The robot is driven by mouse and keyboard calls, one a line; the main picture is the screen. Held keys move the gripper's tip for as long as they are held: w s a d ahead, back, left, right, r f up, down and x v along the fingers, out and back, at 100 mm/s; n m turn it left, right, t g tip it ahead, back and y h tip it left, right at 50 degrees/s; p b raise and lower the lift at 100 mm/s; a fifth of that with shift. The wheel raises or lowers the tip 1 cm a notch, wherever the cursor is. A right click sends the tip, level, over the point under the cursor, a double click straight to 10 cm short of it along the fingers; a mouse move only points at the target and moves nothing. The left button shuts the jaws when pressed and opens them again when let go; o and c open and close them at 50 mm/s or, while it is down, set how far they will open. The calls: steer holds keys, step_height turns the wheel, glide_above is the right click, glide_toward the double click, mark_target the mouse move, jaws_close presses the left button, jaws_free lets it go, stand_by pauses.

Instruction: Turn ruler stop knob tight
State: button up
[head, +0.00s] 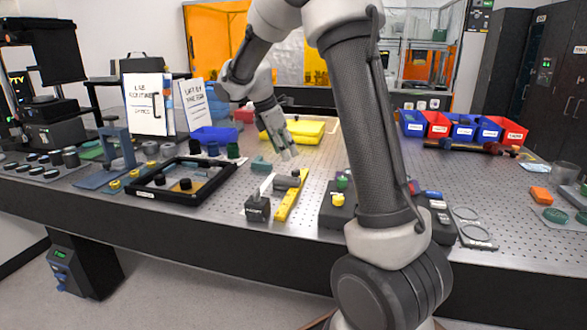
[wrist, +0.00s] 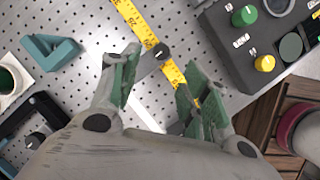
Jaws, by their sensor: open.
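A yellow ruler (head: 291,200) lies on the perforated metal table near its front edge. It also shows in the wrist view (wrist: 133,15), running diagonally. A grey ruler stop (head: 285,183) sits across it with a small dark knob (wrist: 161,51). My gripper (head: 289,154) is above the table near the stop, pointing down. In the wrist view its two green-padded fingers (wrist: 158,78) are apart and empty. The knob appears just beyond the gap between the fingertips, and I see no contact. The lower ruler passes partly behind the right finger.
A dark control box (wrist: 250,50) with green and yellow knobs stands right of the ruler. A small dark block (head: 257,208) and a black frame (head: 150,192) are to its left. A teal angled block (wrist: 48,52) lies nearby. Red and blue bins (head: 462,130) stand at the back right.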

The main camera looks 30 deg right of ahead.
mark_target(295, 171)
steer(key=shift+n, duration=0.7)
steer(key=x, duration=0.8)
steer(key=shift+s, duration=0.1)
jaws_close()
